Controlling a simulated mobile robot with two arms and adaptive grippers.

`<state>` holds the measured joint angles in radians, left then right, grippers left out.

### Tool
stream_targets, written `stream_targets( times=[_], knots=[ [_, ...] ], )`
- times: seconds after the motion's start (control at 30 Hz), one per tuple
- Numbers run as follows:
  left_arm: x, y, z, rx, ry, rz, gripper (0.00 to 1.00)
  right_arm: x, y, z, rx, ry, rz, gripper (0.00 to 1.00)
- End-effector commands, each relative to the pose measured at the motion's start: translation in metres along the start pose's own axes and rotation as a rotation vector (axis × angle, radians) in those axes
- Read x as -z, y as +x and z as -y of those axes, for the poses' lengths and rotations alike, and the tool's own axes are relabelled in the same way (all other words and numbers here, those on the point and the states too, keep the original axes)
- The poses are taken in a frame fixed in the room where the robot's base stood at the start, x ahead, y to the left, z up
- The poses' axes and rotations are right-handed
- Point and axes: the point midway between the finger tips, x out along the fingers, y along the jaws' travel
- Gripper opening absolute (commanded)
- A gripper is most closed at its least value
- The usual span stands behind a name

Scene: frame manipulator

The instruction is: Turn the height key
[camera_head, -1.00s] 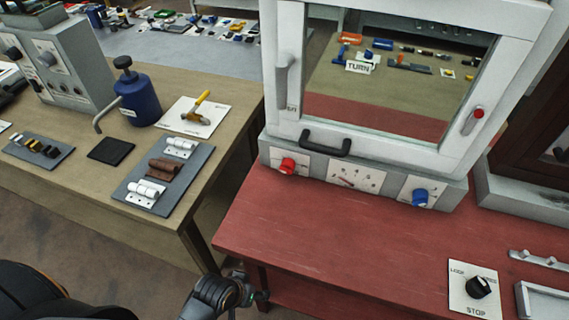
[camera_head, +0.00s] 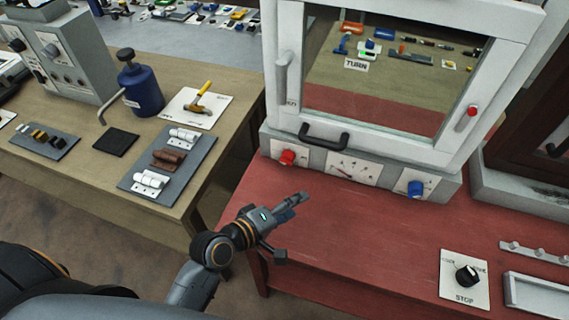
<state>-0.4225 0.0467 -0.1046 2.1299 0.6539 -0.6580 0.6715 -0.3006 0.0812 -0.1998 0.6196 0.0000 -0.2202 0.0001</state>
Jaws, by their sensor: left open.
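A white frame cabinet (camera_head: 285,110) stands on the red table. Its grey base carries a red knob (camera_head: 287,157) at the left, a dial plate (camera_head: 352,168) in the middle and a blue knob (camera_head: 415,188) at the right. No label naming a height key is readable, so I cannot tell which control it is. My left gripper (camera_head: 290,229) is open and empty. It is over the left front part of the red table, in front of the base and apart from the knobs. My right gripper is not in view.
A black handle (camera_head: 324,137) sticks out above the base. A plate with a black knob (camera_head: 466,276), marked STOP, lies at the table's right front. The red table (camera_head: 370,245) is clear between. A wooden bench (camera_head: 228,95) with hinges and a hammer stands left.

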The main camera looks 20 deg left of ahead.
Motion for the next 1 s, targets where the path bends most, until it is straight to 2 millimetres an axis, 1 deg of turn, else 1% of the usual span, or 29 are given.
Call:
stream_targets(
  times=[0.03,0.07,0.1,0.2,0.3,0.37,0.43,0.57,0.67,0.8,0.93,1.0],
  knots=[
    [0.013,0.009,-0.009,-0.075,-0.14,-0.048,0.58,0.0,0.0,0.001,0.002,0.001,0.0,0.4],
    [0.022,0.013,-0.015,-0.125,-0.234,-0.078,0.58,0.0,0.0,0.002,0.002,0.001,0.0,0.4],
    [0.035,0.017,-0.02,-0.19,-0.36,-0.119,0.58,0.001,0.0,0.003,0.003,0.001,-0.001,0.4],
    [0.067,0.021,-0.026,-0.331,-0.64,-0.212,0.58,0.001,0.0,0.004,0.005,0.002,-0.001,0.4],
    [0.091,0.02,-0.023,-0.428,-0.835,-0.279,0.58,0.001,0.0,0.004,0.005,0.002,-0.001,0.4],
    [0.099,0.019,-0.021,-0.465,-0.91,-0.305,0.58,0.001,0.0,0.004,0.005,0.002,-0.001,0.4],
    [0.105,0.019,-0.018,-0.49,-0.959,-0.324,0.58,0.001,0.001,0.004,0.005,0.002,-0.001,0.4],
    [0.106,0.023,-0.007,-0.499,-0.978,-0.33,0.58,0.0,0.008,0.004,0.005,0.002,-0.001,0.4],
    [0.102,0.029,0.009,-0.497,-0.973,-0.329,0.58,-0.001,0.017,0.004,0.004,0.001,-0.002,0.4],
    [0.097,0.041,0.037,-0.494,-0.969,-0.328,0.58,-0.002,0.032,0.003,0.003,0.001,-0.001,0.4],
    [0.092,0.051,0.062,-0.494,-0.967,-0.328,0.58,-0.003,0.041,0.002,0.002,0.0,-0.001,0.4],
    [0.103,0.062,0.047,-0.504,-0.971,-0.33,0.58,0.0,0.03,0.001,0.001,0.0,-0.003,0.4]
  ],
)
